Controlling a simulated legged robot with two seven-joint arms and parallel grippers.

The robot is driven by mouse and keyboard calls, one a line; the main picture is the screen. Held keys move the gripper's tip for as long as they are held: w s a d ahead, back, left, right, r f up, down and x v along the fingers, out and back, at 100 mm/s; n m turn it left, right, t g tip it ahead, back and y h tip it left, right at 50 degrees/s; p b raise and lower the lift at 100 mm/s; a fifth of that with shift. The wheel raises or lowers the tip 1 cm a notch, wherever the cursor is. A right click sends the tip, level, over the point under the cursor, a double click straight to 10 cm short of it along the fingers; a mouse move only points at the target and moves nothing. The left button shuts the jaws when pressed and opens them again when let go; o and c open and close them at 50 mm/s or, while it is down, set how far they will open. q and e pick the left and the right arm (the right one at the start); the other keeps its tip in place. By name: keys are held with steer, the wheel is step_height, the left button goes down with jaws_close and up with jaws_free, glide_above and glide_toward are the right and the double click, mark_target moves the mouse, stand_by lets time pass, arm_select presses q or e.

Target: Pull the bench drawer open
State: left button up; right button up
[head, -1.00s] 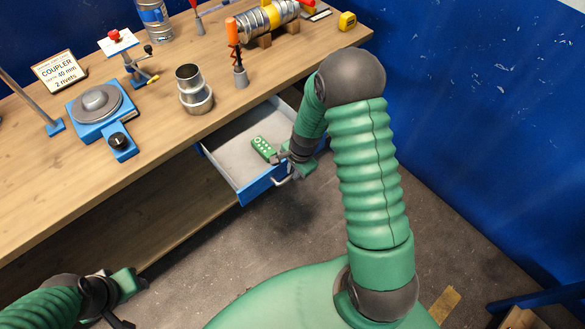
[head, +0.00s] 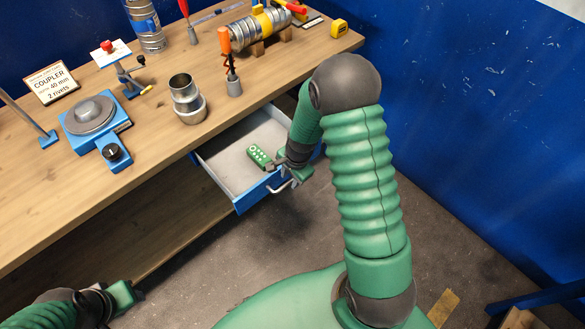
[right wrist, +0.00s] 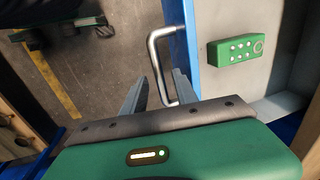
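The bench drawer (head: 236,207) has a blue front and a grey inside, and stands well out from under the wooden bench top. Its bar handle (right wrist: 154,62) is metal and shows in the right wrist view. My right gripper (right wrist: 158,88) is at the handle, its two fingers apart with the handle's near end between them. I see gaps beside the bar, so the fingers do not look clamped. In the head view the right gripper (head: 292,182) is partly hidden by my arm. My left gripper (head: 128,295) is low at the left, away from the drawer, fingers unclear.
A green remote-like box (head: 260,157) lies in the drawer. The bench top (head: 150,150) carries a metal duct coupler (head: 186,100), a blue turntable device (head: 95,120), a sign (head: 51,83) and tools. A blue wall (head: 470,110) stands at right. Floor before the drawer is clear.

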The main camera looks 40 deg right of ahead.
step_height(320, 180, up, 16)
steer(key=s+p, duration=0.1)
steer(key=s, duration=0.2)
steer(key=shift+f, duration=0.25)
steer(key=shift+d, duration=0.15)
